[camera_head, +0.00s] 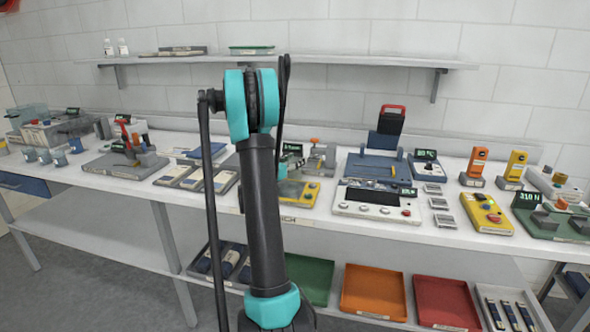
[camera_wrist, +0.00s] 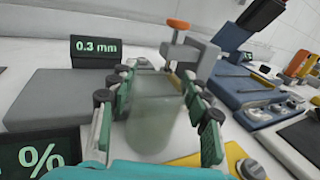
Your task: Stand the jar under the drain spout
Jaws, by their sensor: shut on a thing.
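In the wrist view, my gripper (camera_wrist: 155,80) is shut on a pale, translucent jar (camera_wrist: 152,118), with a green-padded finger on each side. The jar looks upright. A grey stand with an orange knob (camera_wrist: 178,24) is just behind the jar, and the jar hides part of it. The stand also shows in the head view (camera_head: 315,142), to the right of my arm. I cannot make out the drain spout for sure in either view.
A grey slab (camera_wrist: 62,96) with a "0.3 mm" display (camera_wrist: 96,50) lies left of the jar. A blue device (camera_wrist: 238,85) and a yellow panel (camera_wrist: 240,160) are to the right. In the head view, the white bench (camera_head: 130,195) is crowded with devices, and coloured trays (camera_head: 374,290) lie on the lower shelf.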

